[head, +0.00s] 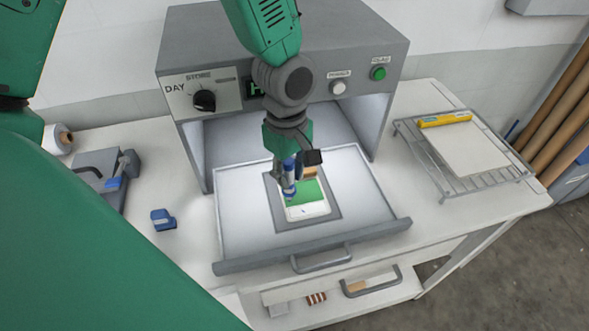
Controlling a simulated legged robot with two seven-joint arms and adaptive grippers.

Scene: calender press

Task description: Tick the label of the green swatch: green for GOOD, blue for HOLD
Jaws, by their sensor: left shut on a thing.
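The green swatch (313,190) lies in a grey frame on the pulled-out tray (243,215) of the lit grey cabinet. A white label strip (310,212) runs along its near edge, with a small dark mark on it too small to read. My left gripper (284,172) comes down from above and is shut on a blue and white marker (289,188). The marker is upright, its tip over the swatch near the label; I cannot tell whether it touches. A green-lit display (256,88) shows an H, the rest hidden by my arm. My right gripper is not in view.
The cabinet (395,51) has a dial (204,101), a white button (338,88) and a green button (379,73). A blue block-like object (163,219) sits left of the tray. A wire rack (440,178) with a white sheet and yellow box stands at right.

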